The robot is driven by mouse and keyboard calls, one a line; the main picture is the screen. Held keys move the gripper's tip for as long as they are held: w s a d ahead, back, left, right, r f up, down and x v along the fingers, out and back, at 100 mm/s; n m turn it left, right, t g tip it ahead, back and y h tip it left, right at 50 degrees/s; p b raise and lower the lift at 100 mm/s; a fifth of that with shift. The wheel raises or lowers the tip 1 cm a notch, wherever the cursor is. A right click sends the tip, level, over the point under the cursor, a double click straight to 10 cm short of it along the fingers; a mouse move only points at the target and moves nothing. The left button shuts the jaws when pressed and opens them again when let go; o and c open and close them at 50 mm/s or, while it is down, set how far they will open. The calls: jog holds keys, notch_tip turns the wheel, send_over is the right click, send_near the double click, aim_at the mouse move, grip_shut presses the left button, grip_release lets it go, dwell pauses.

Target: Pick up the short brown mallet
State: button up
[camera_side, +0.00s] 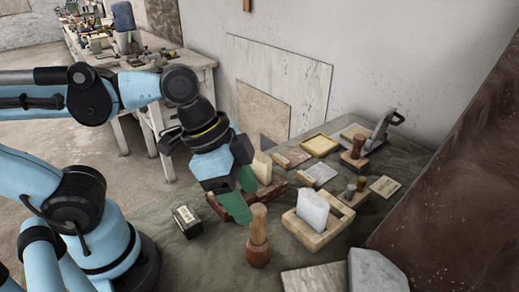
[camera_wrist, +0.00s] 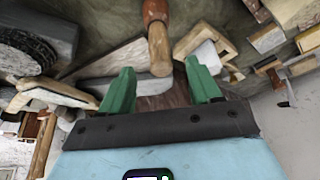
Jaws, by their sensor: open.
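The short brown mallet (camera_side: 258,247) stands upright on the dark cloth-covered table, its reddish-brown head down and its pale wooden handle up. In the wrist view the mallet (camera_wrist: 157,40) shows at the top centre, with its handle end pointing toward the space between my fingertips. My gripper (camera_side: 242,194) has green fingers and is open and empty, up and left of the mallet's handle in the side view. In the wrist view my gripper (camera_wrist: 159,68) has its fingers spread on either side of the line of the handle. The fingers appear apart from the mallet.
A wooden box with a pale grey block (camera_side: 313,211) stands close to the right of the mallet. A small dark box (camera_side: 187,219) lies to the left. Brick-coloured blocks (camera_side: 218,206) lie behind my gripper. Grey stone slabs (camera_side: 377,271) lie at the front right.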

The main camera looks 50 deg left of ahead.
aim_at(262, 221)
jog(key=shift+x, duration=3.65)
jog(key=shift+w+d, duration=0.1)
jog(key=shift+c, duration=0.3)
jog(key=shift+r, duration=0.1)
jog(key=c, duration=1)
